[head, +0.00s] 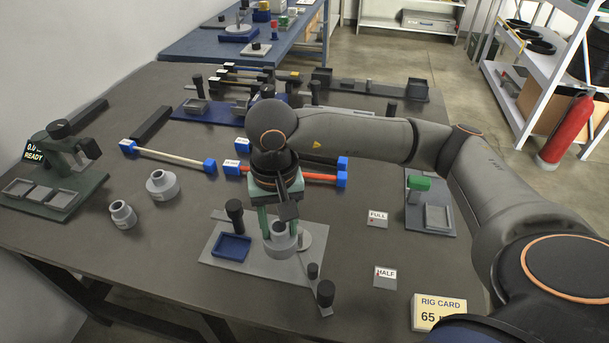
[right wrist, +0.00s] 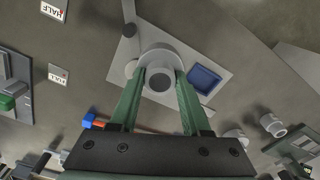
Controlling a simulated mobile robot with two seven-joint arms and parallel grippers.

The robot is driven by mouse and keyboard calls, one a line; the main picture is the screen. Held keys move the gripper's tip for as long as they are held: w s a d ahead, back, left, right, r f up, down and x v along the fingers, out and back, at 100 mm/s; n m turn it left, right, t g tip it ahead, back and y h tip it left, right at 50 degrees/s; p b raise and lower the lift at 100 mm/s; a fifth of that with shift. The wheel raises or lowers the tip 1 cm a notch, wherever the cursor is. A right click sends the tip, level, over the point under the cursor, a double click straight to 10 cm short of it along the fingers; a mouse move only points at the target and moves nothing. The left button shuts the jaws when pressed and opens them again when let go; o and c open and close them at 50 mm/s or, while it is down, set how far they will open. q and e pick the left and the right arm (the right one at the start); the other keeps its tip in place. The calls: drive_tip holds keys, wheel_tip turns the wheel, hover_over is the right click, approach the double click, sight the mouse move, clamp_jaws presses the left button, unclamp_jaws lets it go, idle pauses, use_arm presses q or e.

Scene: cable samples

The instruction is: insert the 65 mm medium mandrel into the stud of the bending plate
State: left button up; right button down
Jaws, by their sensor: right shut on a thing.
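My right gripper (head: 278,222) points down over the grey bending plate (head: 222,257), its green fingers shut on a grey, collared, ring-shaped mandrel (head: 281,243). In the right wrist view the mandrel (right wrist: 160,58) sits between the fingertips (right wrist: 160,80), above the plate (right wrist: 122,75). The stud is hidden, and I cannot tell whether the mandrel is around it or how much gap is left below. Two other grey mandrels, a smaller one (head: 122,215) and a larger one (head: 162,185), stand on the table at left. My left gripper is not in view.
The plate carries a blue tray (head: 232,247), a black knob post (head: 235,212) and a lever with a black knob (head: 326,292). FULL (head: 377,219) and HALF (head: 385,278) cards and the rig card (head: 438,312) lie to the right. Cables with blue ends (head: 341,179) lie behind.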

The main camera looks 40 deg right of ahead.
drive_tip(key=m, duration=0.2)
drive_tip(key=d+r+m+p, duration=0.1)
drive_tip(key=m, duration=0.2)
drive_tip(key=w+m, duration=0.1)
drive_tip(key=m, duration=0.2)
drive_tip(key=shift+d+r+p, duration=0.15)
drive_tip(key=shift+d+p, duration=0.15)
drive_tip(key=shift+p, duration=0.1)
drive_tip(key=m, duration=0.3)
drive_tip(key=m+p, duration=0.1)
drive_tip(key=m, duration=0.1)
drive_tip(key=shift+w+d+r, duration=0.2)
drive_tip(key=shift+w+d, duration=0.15)
drive_tip(key=shift+d, duration=0.05)
drive_tip(key=d+m+p, duration=0.1)
drive_tip(key=m, duration=0.4)
drive_tip(key=d+m+p, duration=0.1)
drive_tip(key=m, duration=0.4)
drive_tip(key=w+d+m+p, duration=0.1)
drive_tip(key=m, duration=0.4)
drive_tip(key=shift+w+d+r+m, duration=0.1)
drive_tip(key=shift+d+r+m, duration=0.05)
drive_tip(key=shift+d+m, duration=0.25)
drive_tip(key=shift+f+b, duration=1.8)
drive_tip(key=shift+f, duration=0.3)
